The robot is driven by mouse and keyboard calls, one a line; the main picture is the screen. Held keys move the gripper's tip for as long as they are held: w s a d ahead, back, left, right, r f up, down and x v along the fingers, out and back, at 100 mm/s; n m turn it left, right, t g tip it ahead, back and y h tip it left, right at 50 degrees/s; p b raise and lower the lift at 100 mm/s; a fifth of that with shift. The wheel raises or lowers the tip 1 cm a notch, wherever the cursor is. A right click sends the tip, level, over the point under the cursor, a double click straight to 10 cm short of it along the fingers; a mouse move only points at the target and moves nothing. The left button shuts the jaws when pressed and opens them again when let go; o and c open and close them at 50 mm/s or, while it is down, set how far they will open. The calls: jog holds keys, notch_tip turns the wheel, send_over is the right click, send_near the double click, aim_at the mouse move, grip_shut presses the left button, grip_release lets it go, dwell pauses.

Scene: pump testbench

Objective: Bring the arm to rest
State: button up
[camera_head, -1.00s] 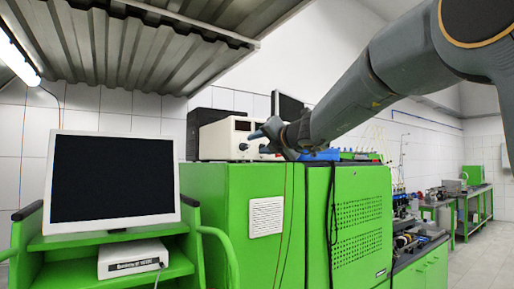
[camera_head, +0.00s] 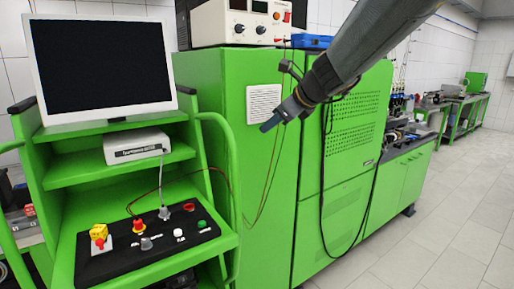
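My gripper (camera_head: 270,123) is at the end of my dark grey arm, which reaches in from the upper right. It shows in front of the green cabinet (camera_head: 240,180), just right of the white vent grille. The gripper is small in the view and points down to the left. I cannot make out whether its fingers are apart or together. No held object can be made out.
A control panel (camera_head: 120,255) with buttons and a yellow-red switch (camera_head: 99,236) is at lower left, below a monitor (camera_head: 100,68) and a white box (camera_head: 136,146). A power supply (camera_head: 245,22) stands on the cabinet. Thin cables hang near my gripper. Floor (camera_head: 440,240) is clear at right.

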jog(key=s+d+f+n+g+h, duration=0.2)
jog(key=s+d+f+n, duration=0.3)
jog(key=s+f+n, duration=0.3)
jog(key=s+d+f+n+g+h+b, duration=0.1)
jog(key=s+d+f+n+g+h, duration=0.1)
jog(key=s+f+n, duration=0.6)
jog(key=s+d+f+n+g+h+b, duration=0.1)
jog(key=s+d+f+n+g, duration=0.3)
jog(key=s+f, duration=0.9)
jog(key=d+n, duration=0.3)
jog(key=n, duration=0.1)
jog(key=shift+s+d+f+h, duration=0.35)
jog(key=shift+s+h, duration=0.05)
